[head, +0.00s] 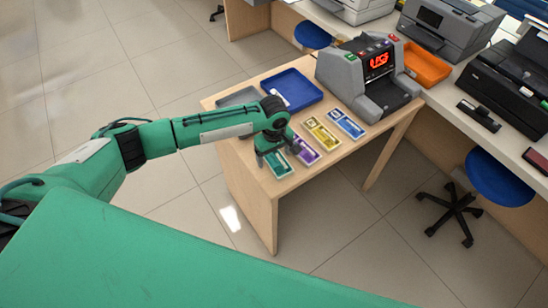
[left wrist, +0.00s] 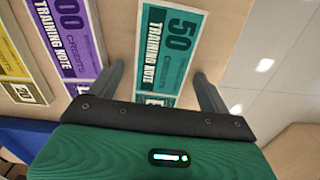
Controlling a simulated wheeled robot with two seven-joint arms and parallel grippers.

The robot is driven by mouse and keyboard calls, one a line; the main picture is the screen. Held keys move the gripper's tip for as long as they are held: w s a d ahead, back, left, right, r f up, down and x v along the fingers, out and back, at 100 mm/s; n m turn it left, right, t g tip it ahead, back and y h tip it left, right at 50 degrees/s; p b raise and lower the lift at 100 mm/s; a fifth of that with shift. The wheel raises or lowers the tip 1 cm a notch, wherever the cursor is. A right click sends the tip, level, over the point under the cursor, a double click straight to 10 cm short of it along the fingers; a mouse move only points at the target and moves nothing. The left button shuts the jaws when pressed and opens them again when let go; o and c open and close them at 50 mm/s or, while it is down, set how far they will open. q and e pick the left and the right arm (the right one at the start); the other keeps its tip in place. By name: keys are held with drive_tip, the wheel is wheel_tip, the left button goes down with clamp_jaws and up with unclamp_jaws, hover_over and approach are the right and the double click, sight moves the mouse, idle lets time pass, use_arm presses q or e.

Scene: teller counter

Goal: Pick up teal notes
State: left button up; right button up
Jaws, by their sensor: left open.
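The teal notes (head: 278,165) lie flat on the wooden table near its left front edge. In the left wrist view the teal notes (left wrist: 168,45) read "50 CREDITS TRAINING NOTE" and lie between my open fingers. My left gripper (head: 272,160) is over the near end of the teal notes, pointing down; it also shows in the left wrist view (left wrist: 165,85), one finger on each side of the notes. Whether the fingers touch the table I cannot tell. My right gripper is not in view.
Purple notes (head: 305,150) lie right beside the teal ones, then yellow notes (head: 323,133) and blue notes (head: 346,124). A blue tray (head: 311,102), a grey tray (head: 228,99) and a note counting machine (head: 345,75) stand behind. The table's edge is close by on the left.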

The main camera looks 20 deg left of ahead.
use_arm(q)
drive_tip(key=c, duration=1.1)
drive_tip(key=shift+r, duration=0.1)
